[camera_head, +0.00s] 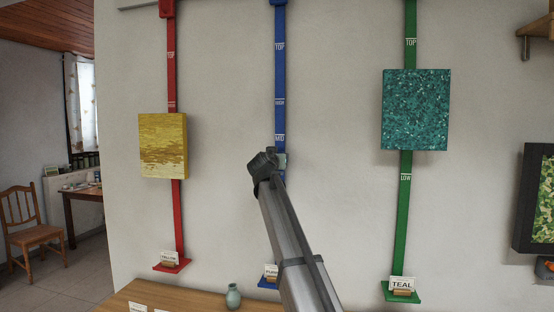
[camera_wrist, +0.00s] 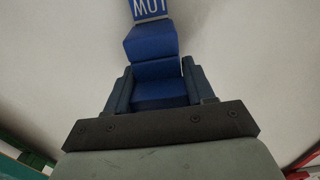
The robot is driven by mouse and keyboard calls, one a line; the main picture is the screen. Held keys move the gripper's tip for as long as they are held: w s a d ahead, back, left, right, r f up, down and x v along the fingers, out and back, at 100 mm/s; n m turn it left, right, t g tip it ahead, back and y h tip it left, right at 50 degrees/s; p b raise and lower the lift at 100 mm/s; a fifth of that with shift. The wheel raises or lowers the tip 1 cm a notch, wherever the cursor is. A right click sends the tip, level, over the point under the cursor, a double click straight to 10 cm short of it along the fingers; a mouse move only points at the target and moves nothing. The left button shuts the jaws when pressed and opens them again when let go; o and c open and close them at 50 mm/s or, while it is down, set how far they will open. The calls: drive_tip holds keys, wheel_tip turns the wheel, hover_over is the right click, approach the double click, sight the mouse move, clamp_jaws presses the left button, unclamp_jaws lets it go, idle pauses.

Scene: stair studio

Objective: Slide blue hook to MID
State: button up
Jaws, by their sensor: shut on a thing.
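The blue rail (camera_head: 280,75) runs down the wall in the head view, marked TOP, HIGH and MID (camera_head: 280,137) from the top. My gripper (camera_head: 278,163) is at the rail just below the MID mark, and my arm covers the rail beneath it. In the wrist view, my gripper (camera_wrist: 158,92) has its dark fingers on both sides of the blue hook (camera_wrist: 158,70), shut on it. An upside-down label that seems to read LOW (camera_wrist: 150,7) is on the rail beyond the hook. The hook is mostly hidden in the head view.
A yellow picture (camera_head: 162,146) hangs on the red rail (camera_head: 172,80) at left. A teal picture (camera_head: 415,110) hangs on the green rail (camera_head: 404,220) at right. A vase (camera_head: 233,296) stands on the wooden table (camera_head: 190,295) below. The blue rail above my gripper is clear.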

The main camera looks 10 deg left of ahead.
drive_tip(key=shift+r, duration=0.1)
clamp_jaws()
wheel_tip(320, 180, up, 13)
drive_tip(key=shift+r, duration=0.1)
drive_tip(key=o, duration=1)
unclamp_jaws()
drive_tip(key=shift+o, duration=0.2)
drive_tip(key=s, duration=1.3)
drive_tip(key=shift+s, duration=0.4)
drive_tip(key=shift+f, duration=0.2)
